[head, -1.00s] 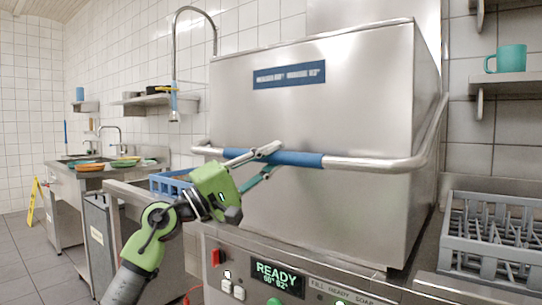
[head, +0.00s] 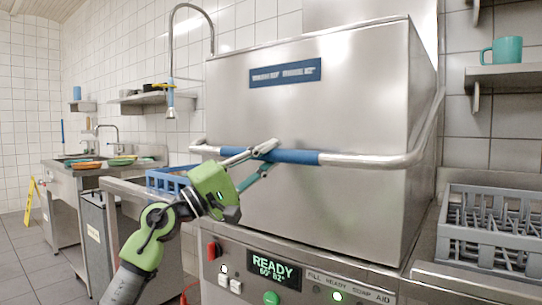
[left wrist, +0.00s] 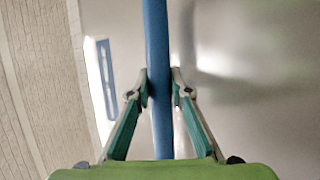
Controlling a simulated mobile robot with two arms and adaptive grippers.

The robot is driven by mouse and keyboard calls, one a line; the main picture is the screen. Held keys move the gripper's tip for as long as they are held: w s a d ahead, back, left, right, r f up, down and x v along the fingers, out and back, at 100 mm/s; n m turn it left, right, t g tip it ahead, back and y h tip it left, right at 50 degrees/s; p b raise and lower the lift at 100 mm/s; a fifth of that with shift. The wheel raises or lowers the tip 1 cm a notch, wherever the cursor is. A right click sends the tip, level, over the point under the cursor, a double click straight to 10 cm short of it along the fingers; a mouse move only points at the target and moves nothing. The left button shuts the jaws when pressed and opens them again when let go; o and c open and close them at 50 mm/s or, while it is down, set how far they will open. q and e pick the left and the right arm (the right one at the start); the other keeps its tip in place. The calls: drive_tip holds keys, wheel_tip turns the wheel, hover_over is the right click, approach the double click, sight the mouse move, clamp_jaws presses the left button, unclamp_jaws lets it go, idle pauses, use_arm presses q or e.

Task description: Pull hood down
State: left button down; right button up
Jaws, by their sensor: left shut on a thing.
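The dishwasher hood (head: 330,110) is a large steel box with a blue label, standing in the middle of the head view. Its lower edge sits at or close to the machine's front panel. A steel bar handle (head: 375,161) with a blue grip sleeve (head: 292,156) runs across its front. My left gripper (head: 262,158) is shut on the blue sleeve, near its left part. In the left wrist view the blue sleeve (left wrist: 157,60) runs between the two fingers of the gripper (left wrist: 161,88). My right gripper is not in view.
The control panel (head: 275,270) below the hood reads READY. A grey rack (head: 490,235) stands on the right counter, under a shelf with a teal mug (head: 503,50). A blue crate (head: 168,181) and a sink counter with plates lie to the left.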

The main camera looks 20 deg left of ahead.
use_arm(q)
drive_tip(key=c, duration=2.1)
unclamp_jaws()
drive_tip(key=shift+w+d+f, duration=0.1)
drive_tip(key=shift+d+f, duration=0.05)
drive_tip(key=shift+f, duration=0.3)
drive_tip(key=shift+w+d+f, duration=0.1)
drive_tip(key=shift+d+f, duration=0.05)
drive_tip(key=shift+f, duration=0.25)
drive_tip(key=shift+o, duration=1.3)
drive_tip(key=shift+a, duration=0.2)
drive_tip(key=shift+s+r, duration=0.1)
drive_tip(key=shift+r, duration=0.05)
drive_tip(key=shift+a+r, duration=0.1)
drive_tip(key=v, duration=1.2)
